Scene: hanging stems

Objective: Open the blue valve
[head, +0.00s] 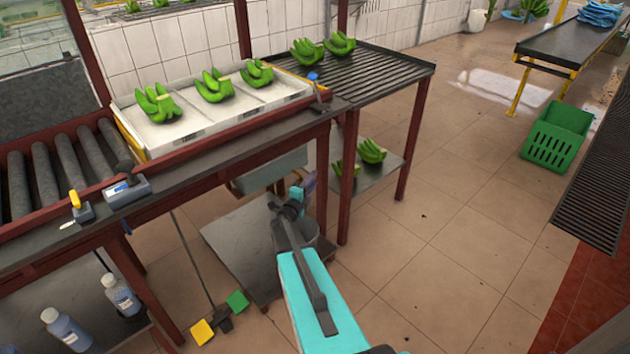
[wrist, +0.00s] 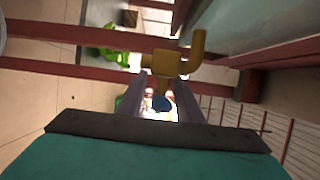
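The valve's brass-coloured body (wrist: 166,62) shows in the wrist view just beyond my fingertips, with a bent spout at its right. A dark blue part (wrist: 162,103), which looks like the valve's handle, lies between my two fingers. My gripper (wrist: 158,95) is open around it, with light showing between the fingers. I cannot tell whether either finger touches it. In the head view my gripper (head: 288,202) is low in front of the table, beside a small blue-purple piece (head: 308,181). The rest of the valve is hidden or too small there.
Red table legs (head: 343,180) and a lower shelf with bananas (head: 371,151) stand close by. A white tray (head: 210,112) of bananas is on the table. A small blue-topped item (head: 313,77) is at its edge. Open floor lies right, with a green crate (head: 556,138).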

